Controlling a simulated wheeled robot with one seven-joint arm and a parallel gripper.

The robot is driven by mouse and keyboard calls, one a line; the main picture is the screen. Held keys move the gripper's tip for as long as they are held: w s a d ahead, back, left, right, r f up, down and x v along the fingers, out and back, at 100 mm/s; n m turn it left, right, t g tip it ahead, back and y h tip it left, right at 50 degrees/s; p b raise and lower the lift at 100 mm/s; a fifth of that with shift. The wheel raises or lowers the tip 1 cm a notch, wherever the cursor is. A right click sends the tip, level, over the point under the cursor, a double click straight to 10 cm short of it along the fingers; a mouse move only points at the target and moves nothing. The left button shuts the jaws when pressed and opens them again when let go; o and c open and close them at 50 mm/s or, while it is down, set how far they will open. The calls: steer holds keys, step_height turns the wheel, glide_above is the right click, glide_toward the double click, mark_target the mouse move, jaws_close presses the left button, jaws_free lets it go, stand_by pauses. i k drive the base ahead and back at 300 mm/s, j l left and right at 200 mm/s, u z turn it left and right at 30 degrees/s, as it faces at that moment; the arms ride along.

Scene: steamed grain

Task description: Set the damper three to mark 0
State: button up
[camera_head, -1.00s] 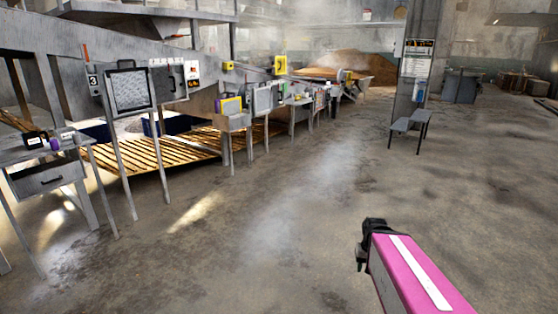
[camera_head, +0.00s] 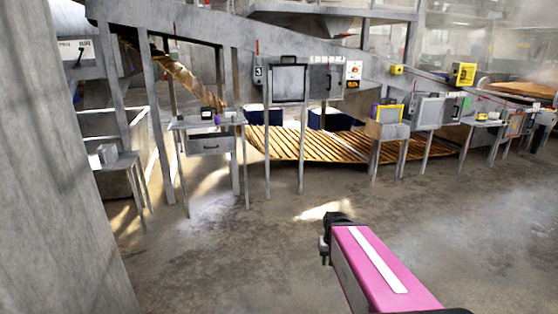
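A sign with the number 3 (camera_head: 258,72) is fixed on the grey sloping chute structure, left of centre in the head view. A thin red-tipped upright piece (camera_head: 257,47) stands just above it. A grey framed panel with a handle on top (camera_head: 288,80) hangs right beside the sign. The damper's marks are too small to read, and I cannot tell which part is its lever. My gripper (camera_head: 325,248) is dark and sits at the end of my pink arm, low in the view. It is far from the sign, and its fingers are too unclear to judge.
A small table with a drawer (camera_head: 210,143) stands left of the sign, and a smaller stand (camera_head: 118,165) is further left. A concrete pillar (camera_head: 75,200) blocks the left edge. Slatted wooden flooring (camera_head: 320,148) lies under the chute. The concrete floor in front is open.

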mark_target(320, 76)
steer(key=i+j+u, duration=0.1)
steer(key=i+u, duration=0.25)
steer(key=i, duration=0.8)
steer(key=i+j+z, duration=0.1)
steer(key=i+z, duration=0.35)
steer(key=i+j+z, duration=0.25)
steer(key=z, duration=0.2)
steer(key=i+j+z, duration=0.65)
steer(key=j+z, duration=0.2)
